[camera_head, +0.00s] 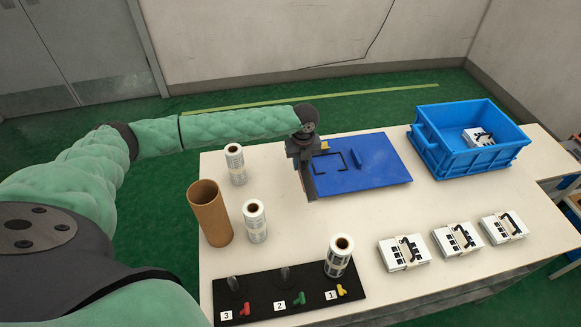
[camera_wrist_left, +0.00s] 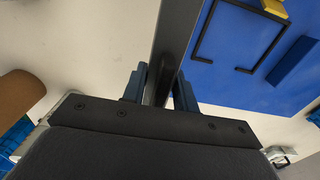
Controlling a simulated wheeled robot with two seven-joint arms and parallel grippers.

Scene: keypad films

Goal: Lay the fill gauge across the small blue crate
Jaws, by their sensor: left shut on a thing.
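My left gripper (camera_head: 303,152) is at the left edge of the blue mat, shut on a long dark grey bar (camera_head: 308,186), which looks like the fill gauge. In the left wrist view the bar (camera_wrist_left: 176,28) passes between the blue fingers of the gripper (camera_wrist_left: 160,86). Whether the bar touches the mat or table cannot be told. The blue crate (camera_head: 440,158) stands at the back right of the table, apart from the gripper, with a white strapped pack (camera_head: 478,136) inside. No bar lies across its rim. My right gripper is not in view.
The blue mat (camera_head: 385,172) bears a black outline frame (camera_head: 327,174), a blue block and a yellow piece. White packs (camera_head: 404,252) line the front right. Label rolls (camera_head: 255,222), a brown tube (camera_head: 210,214) and a black numbered board (camera_head: 265,300) stand at left and front.

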